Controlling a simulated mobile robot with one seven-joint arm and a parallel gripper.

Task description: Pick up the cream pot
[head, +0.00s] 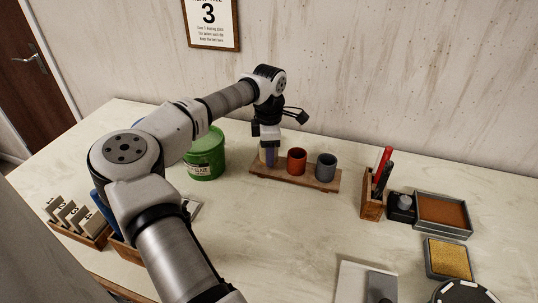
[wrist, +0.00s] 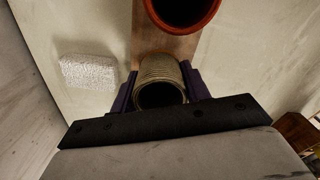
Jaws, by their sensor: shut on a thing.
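The cream pot (wrist: 160,70) is ribbed, with a dark open mouth, and sits between the two purple finger pads of my gripper (wrist: 160,93) in the wrist view. My gripper is shut on it. In the head view my gripper (head: 269,157) points down at the left end of a wooden board (head: 318,184), and only a sliver of the cream pot (head: 262,155) shows behind the fingers. The pot is upright at the board; I cannot tell if it still touches it.
A red pot (head: 297,161) and a grey pot (head: 326,167) stand on the board to the right. A green tub (head: 205,158) is close on the left. A pale rough block (wrist: 88,72) lies beside the board. A wooden tool holder (head: 372,202) stands farther right.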

